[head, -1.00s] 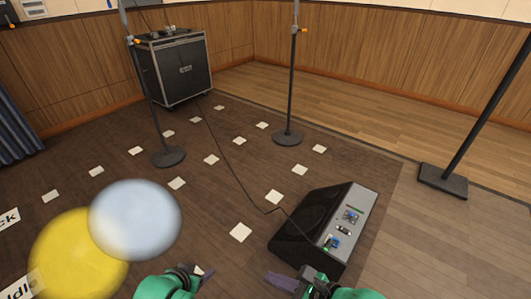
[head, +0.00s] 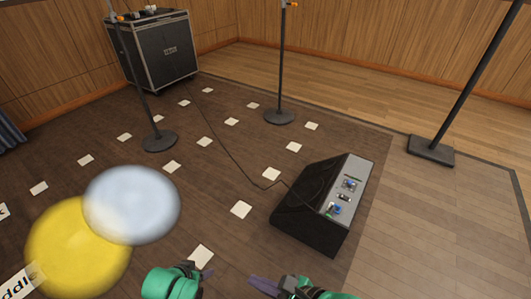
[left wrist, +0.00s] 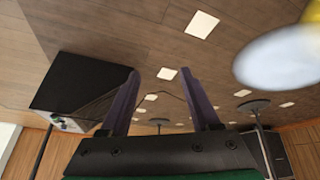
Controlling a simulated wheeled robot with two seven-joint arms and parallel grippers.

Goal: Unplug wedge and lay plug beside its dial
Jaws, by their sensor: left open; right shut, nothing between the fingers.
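The black wedge (head: 308,222) stands on the dark floor right of centre in the head view, with a grey panel (head: 345,192) on its right side. The panel carries blue dials, one near the front (head: 337,209) and one farther back (head: 350,184). My right gripper (head: 256,284) is shut and empty, just in front of the wedge.
A black flight case (head: 160,55) stands at the back left. Stands with round bases (head: 160,141) (head: 283,116) and a square base (head: 431,150) surround the area. White floor marks dot the carpet. Blurred yellow (head: 75,250) and pale (head: 132,205) discs cover the left foreground.

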